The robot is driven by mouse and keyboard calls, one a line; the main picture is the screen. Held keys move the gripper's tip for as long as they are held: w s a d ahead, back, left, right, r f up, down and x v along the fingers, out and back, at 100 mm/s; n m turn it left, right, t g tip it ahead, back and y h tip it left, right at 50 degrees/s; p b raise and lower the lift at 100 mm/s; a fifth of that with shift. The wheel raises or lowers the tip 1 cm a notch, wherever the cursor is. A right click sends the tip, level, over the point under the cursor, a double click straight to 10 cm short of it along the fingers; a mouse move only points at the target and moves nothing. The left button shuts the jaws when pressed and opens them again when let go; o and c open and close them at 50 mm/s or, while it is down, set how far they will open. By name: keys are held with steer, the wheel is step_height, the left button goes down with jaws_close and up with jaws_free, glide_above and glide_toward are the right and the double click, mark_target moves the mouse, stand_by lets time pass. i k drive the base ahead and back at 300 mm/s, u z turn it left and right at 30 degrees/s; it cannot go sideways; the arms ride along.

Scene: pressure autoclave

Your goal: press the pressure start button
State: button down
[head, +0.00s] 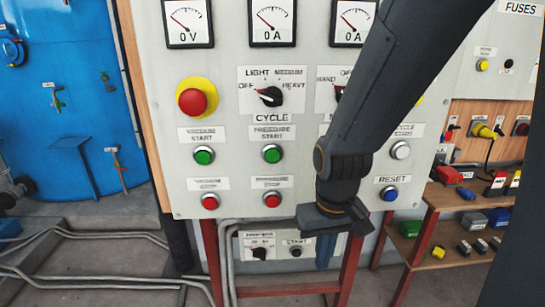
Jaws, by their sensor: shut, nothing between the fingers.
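The pressure start button (272,154) is a round green button in a silver ring on the grey control panel (232,130), under a "PRESSURE START" label. It is in plain sight, with nothing touching it in the picture. My arm comes down from the upper right across the panel. My gripper (325,248) is at its lower end, below and to the right of the green button, near the panel's bottom edge. It is shut and empty. How far it stands from the panel is hard to tell.
The vacuum start button (204,155), also green, is to the left. The red pressure stop button (271,200) is directly below. A cycle knob (270,97) and red emergency button (192,101) are above. A shelf (455,200) with coloured parts stands right, a blue tank (65,100) left.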

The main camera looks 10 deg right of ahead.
mark_target(271, 154)
steer(key=z, duration=1.4)
steer(key=k, duration=0.9)
steer(key=u, duration=1.7)
